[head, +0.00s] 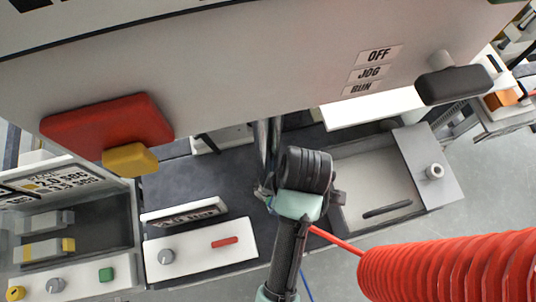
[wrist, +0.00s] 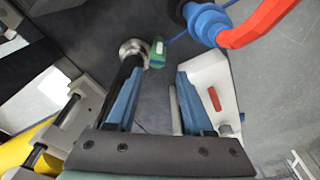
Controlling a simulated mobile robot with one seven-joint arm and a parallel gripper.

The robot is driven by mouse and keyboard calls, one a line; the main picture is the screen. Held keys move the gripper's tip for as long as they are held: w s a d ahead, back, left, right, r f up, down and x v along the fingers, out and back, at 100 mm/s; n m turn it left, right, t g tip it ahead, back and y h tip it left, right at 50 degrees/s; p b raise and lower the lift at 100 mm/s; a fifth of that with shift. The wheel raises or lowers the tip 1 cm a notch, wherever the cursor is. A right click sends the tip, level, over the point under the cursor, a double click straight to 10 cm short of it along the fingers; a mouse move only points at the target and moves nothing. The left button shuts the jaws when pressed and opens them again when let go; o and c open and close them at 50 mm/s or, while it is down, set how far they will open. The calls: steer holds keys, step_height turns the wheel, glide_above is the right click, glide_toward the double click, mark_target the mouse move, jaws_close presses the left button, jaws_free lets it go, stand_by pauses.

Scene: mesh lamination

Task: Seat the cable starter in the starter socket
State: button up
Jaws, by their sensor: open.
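My gripper (wrist: 157,78) is open in the wrist view, with two blue fingers apart and nothing held between them. Beyond the fingertips lies a small green piece (wrist: 158,50) with a thin blue cord running off to the upper right; it may be the cable starter. It lies close beside a round metal ring (wrist: 132,47) at the end of a dark bar, perhaps the socket; I cannot tell whether they touch. In the head view my dark wrist (head: 304,170) hangs over the machine's middle, and the fingertips cannot be made out.
A white panel with a red handle (wrist: 214,99) stands right of the fingers. A red hose with a blue fitting (wrist: 205,22) crosses the upper right. In the head view are a red block (head: 107,128), a dark knob (head: 455,85), a grey tray (head: 375,180) and a red coiled hose (head: 445,270).

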steer(key=f, duration=0.3)
steer(key=f+p, duration=0.1)
steer(key=f, duration=0.3)
steer(key=a+f, duration=0.1)
steer(key=f, duration=0.2)
steer(key=shift+w+f, duration=0.15)
steer(key=shift+w, duration=0.1)
jaws_close()
